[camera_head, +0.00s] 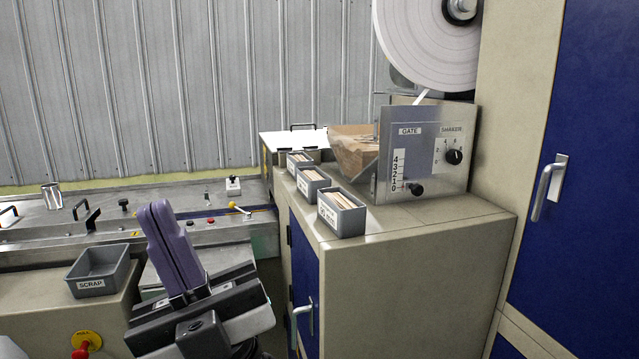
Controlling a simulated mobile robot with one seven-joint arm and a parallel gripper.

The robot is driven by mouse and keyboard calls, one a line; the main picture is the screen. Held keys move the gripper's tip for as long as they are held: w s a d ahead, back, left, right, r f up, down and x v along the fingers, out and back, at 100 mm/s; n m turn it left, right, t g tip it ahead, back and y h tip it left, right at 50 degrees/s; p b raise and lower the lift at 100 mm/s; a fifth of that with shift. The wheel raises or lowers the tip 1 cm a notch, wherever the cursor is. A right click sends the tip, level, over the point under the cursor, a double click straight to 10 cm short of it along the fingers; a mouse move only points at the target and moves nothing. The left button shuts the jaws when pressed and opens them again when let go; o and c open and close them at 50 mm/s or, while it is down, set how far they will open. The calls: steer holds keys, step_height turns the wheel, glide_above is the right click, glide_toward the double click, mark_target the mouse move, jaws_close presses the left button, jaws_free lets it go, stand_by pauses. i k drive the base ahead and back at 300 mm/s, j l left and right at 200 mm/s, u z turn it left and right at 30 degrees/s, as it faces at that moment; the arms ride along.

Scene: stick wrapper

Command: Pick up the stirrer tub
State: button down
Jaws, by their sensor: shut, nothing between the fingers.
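Three small grey tubs holding pale wooden sticks stand in a row on top of the beige cabinet. The nearest tub (342,222) is at the front left edge, the middle tub (304,191) is behind it, and the far tub (293,170) is at the back. Each has a white label on its front, too small to read, so I cannot tell which is the stirrer tub. My gripper (156,208) has purple fingers pointing up, pressed together with nothing between them. It is left of the cabinet and apart from the tubs.
A grey SCRAP bin (103,286) sits at the left on a beige ledge. A blue door (590,150) rises at the right. The cabinet top (420,228) is clear at the front right.

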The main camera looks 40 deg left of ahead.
mark_target(310, 178)
steer(key=i+j, duration=0.1)
steer(key=j, duration=0.3)
steer(key=i+j, duration=0.1)
steer(key=j, duration=0.25)
steer(key=i+j, duration=0.15)
steer(key=j, duration=0.25)
steer(key=i+j, duration=0.1)
steer(key=j, duration=0.25)
steer(key=u, duration=0.05)
